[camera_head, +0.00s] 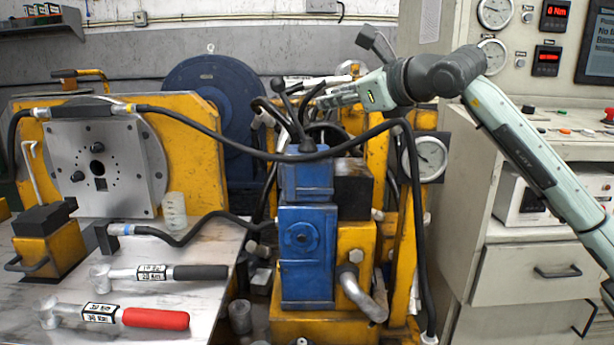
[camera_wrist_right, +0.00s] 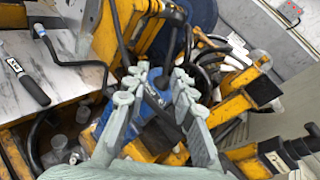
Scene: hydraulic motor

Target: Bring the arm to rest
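My right arm comes in from the right in the head view, and its gripper (camera_head: 306,93) is above and behind the blue hydraulic block (camera_head: 306,228). In the right wrist view the two grey fingers of this gripper (camera_wrist_right: 156,78) stand apart with nothing held between them. Part of the blue block (camera_wrist_right: 150,98) shows below and between the fingers. A dark lever and hoses are close to the fingers, and I cannot tell whether they touch. My left gripper is in neither view.
A metal table (camera_head: 205,282) at left holds a black-handled hammer (camera_head: 165,272), a red-handled hammer (camera_head: 110,314) and a yellow clamp block (camera_head: 52,250). A black hose (camera_head: 230,145) crosses above the block. A gauge (camera_head: 424,158) and a control cabinet (camera_head: 520,270) stand at right.

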